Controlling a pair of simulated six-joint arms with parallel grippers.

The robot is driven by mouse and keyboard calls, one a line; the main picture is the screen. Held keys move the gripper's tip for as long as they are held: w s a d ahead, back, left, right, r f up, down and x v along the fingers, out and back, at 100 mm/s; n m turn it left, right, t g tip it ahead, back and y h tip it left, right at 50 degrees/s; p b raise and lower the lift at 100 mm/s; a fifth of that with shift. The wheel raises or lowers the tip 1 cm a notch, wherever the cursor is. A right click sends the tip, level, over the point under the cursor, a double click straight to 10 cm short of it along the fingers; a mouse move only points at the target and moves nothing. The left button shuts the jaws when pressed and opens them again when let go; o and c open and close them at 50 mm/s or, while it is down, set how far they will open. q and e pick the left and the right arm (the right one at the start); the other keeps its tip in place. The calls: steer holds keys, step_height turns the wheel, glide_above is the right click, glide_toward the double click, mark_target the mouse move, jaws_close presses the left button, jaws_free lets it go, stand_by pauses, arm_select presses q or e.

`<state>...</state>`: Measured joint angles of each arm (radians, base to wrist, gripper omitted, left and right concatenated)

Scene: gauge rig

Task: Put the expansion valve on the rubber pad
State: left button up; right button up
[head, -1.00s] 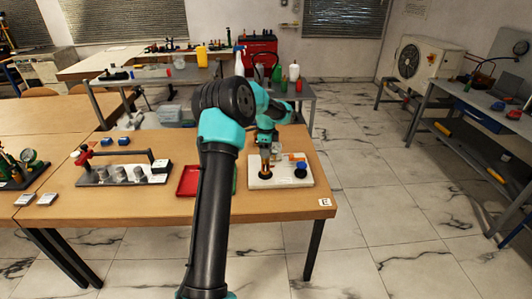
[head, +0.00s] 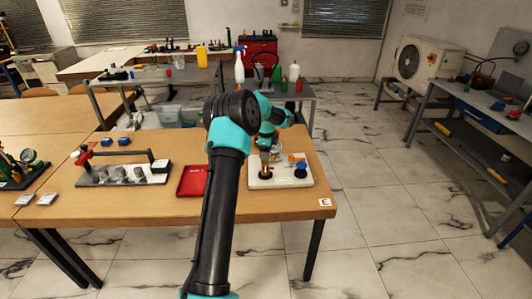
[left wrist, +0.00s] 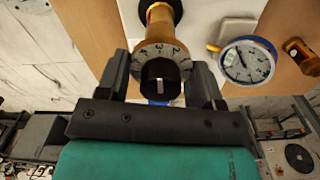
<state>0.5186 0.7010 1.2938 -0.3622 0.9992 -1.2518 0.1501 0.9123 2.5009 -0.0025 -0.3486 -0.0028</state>
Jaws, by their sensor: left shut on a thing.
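The expansion valve, a brass-orange body with a numbered dial and a black knob (left wrist: 160,78), is between the fingers of my left gripper (left wrist: 162,88) in the left wrist view. The gripper is shut on it. In the head view my left gripper (head: 266,149) is over the white board, and the orange valve (head: 265,167) shows small below it. A black round piece (head: 266,177) lies on the board under the valve and may be the rubber pad. I cannot tell whether the valve touches it. My right gripper is not in view.
A dial gauge (left wrist: 247,62) and another brass part (left wrist: 299,50) show in the left wrist view. A red tray (head: 192,181) lies left of my arm, a grey rack (head: 120,178) farther left.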

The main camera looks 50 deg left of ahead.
arm_select(q)
steer(key=shift+f, duration=0.2)
steer(key=o, duration=1.4)
steer(key=shift+r, duration=0.1)
step_height(320, 180, up, 12)
steer(key=shift+r, duration=0.1)
